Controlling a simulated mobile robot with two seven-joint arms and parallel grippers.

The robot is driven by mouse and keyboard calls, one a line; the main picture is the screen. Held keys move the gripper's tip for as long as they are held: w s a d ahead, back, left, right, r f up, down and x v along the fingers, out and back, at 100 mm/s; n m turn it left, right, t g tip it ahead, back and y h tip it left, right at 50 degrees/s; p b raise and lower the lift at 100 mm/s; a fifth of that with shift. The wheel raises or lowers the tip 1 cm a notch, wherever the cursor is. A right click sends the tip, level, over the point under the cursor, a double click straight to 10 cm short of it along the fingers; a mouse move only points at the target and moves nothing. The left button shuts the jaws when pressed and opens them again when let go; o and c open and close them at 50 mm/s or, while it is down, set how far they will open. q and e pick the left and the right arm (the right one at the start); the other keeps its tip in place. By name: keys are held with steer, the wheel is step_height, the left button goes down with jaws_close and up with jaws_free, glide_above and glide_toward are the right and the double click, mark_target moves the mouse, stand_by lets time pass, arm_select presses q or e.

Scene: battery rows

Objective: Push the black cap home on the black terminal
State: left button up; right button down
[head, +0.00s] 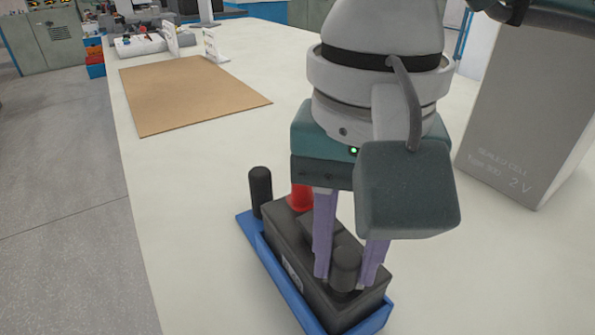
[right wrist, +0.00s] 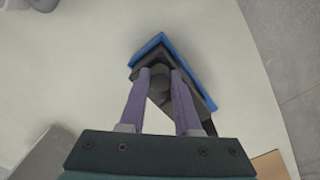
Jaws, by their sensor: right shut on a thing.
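A dark battery (head: 275,231) sits in a blue tray (head: 282,283) on the white table. A red cap (head: 300,197) stands at its far end. The black cap (head: 345,270) is upright at its near end. My right gripper (head: 346,278) comes down from above with its purple fingers on either side of the black cap, shut on it. In the right wrist view the black cap (right wrist: 160,72) shows between the fingertips. The black terminal is hidden beneath the cap, and I cannot tell whether a gap is left under it. My left gripper is not in view.
A dark cylinder (head: 260,188) stands upright beside the battery's far left end. A large grey cell (head: 530,110) marked 2 V stands on the right, near my gripper. A brown board (head: 190,92) lies farther back. The table (head: 180,190) left of the tray is clear.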

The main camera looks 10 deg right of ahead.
steer(key=shift+f+b, duration=0.35)
stand_by(0.5)
steer(key=c, duration=0.8)
jaws_free()
steer(key=shift+c, duration=0.2)
steer(key=o, duration=0.8)
steer(key=shift+r, duration=0.1)
steer(key=shift+r+p, duration=1.55)
steer(key=shift+r, duration=1.1)
steer(key=shift+r+p, duration=0.35)
steer(key=shift+r, duration=0.45)
